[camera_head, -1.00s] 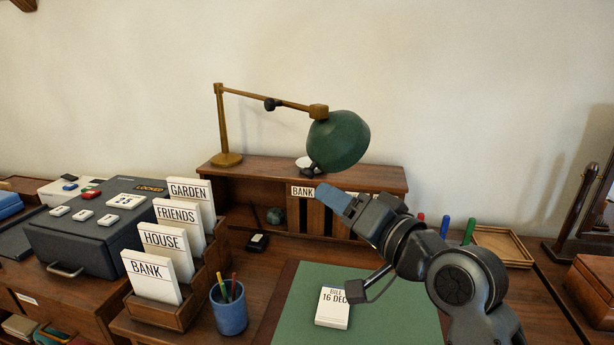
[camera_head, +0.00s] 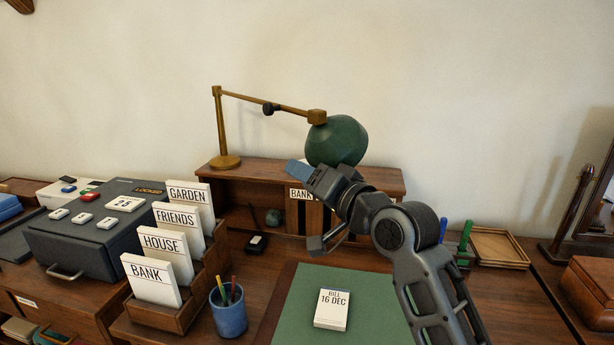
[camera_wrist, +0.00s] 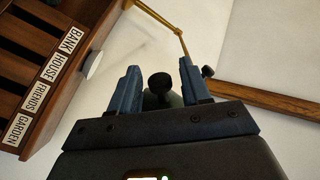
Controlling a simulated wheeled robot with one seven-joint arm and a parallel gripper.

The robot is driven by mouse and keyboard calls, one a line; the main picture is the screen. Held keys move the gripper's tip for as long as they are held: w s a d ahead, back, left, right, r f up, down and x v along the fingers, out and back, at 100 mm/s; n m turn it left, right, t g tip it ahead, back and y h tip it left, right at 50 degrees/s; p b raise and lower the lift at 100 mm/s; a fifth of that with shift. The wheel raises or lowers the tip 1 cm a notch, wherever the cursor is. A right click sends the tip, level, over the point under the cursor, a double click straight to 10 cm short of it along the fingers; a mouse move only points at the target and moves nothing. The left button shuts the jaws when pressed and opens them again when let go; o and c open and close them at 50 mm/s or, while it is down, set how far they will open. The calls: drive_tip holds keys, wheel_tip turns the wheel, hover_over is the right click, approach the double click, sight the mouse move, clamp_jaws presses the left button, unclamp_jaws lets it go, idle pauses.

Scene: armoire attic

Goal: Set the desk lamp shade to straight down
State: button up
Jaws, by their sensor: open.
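The desk lamp has a brass stand (camera_head: 218,125) and a jointed brass arm (camera_head: 265,100), on top of the desk's wooden hutch. Its green domed shade (camera_head: 337,138) hangs at the arm's right end. The shade shows dark behind that knob. I cannot tell whether the fingers touch anything.
The wooden hutch (camera_head: 385,180) with labelled slots stands close below my gripper. A letter rack (camera_head: 170,315), blue pen cup (camera_head: 228,312) and locked grey box (camera_head: 90,240) are at left. A bill (camera_head: 332,310) lies on the green mat (camera_head: 300,335). The wall is behind.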

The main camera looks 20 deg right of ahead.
clamp_jaws()
idle(0.4)
